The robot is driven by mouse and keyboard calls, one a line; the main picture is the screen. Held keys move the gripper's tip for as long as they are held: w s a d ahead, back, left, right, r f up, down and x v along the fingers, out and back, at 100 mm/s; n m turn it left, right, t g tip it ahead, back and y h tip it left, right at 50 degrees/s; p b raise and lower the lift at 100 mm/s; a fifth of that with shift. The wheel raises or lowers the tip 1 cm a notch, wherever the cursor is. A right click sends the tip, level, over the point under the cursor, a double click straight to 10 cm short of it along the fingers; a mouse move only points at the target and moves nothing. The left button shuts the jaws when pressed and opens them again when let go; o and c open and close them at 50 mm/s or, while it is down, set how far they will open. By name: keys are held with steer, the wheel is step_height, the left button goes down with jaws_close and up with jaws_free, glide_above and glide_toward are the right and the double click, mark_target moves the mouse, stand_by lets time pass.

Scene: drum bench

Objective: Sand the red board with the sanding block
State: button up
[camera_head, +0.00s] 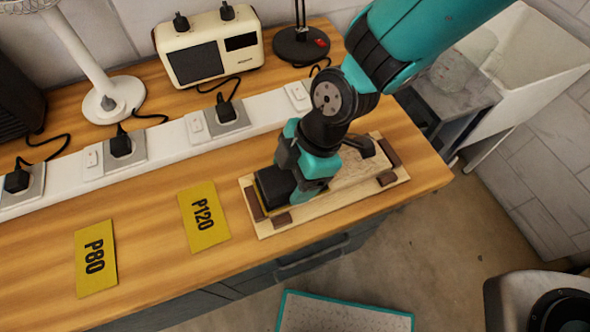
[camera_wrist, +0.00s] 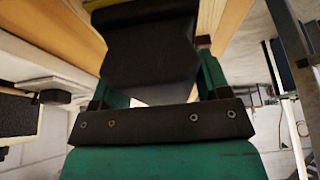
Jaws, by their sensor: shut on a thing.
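My gripper (camera_head: 296,184) is shut on a black sanding block (camera_head: 273,188), which has a thin yellow edge underneath. The block is at the left end of a pale wooden board (camera_head: 345,180); whether it touches the surface I cannot tell. The board lies on a light base (camera_head: 270,229) with brown stops around it. No board looks red; this one is pale wood. In the wrist view the dark block (camera_wrist: 150,55) fills the space between the teal fingers and hides what is beneath. My arm hides part of the board.
A white socket strip (camera_head: 170,140) with plugs runs behind. A dark handle-like piece (camera_head: 360,145) is by the board's right end. The bench's front edge is close.

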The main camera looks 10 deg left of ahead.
steer(key=b, duration=0.1)
glide_toward(346, 167)
steer(key=shift+f, duration=2.7)
steer(key=shift+s+a+f, duration=0.1)
steer(key=shift+s+a, duration=0.45)
steer(key=shift+a, duration=0.3)
steer(key=shift+s+a+f, duration=0.1)
steer(key=shift+s+a, duration=0.4)
steer(key=shift+a, duration=0.3)
steer(key=shift+s+a+r+b, duration=0.1)
steer(key=shift+s+a+b, duration=0.05)
steer(key=shift+s+a, duration=0.6)
steer(key=shift+s+a+r+b, duration=0.15)
steer(key=shift+s+a, duration=0.3)
steer(key=shift+a, duration=0.5)
steer(key=shift+s+a+f, duration=0.1)
steer(key=shift+s+a, duration=0.5)
steer(key=shift+a, duration=0.35)
steer(key=shift+s+a+f, duration=0.1)
steer(key=shift+s+a, duration=0.55)
steer(key=shift+a, duration=0.3)
steer(key=shift+s+a, duration=0.6)
steer(key=shift+a, duration=0.35)
steer(key=shift+r, duration=0.1)
steer(key=shift+r+p, duration=1.9)
steer(key=shift+r, duration=1.1)
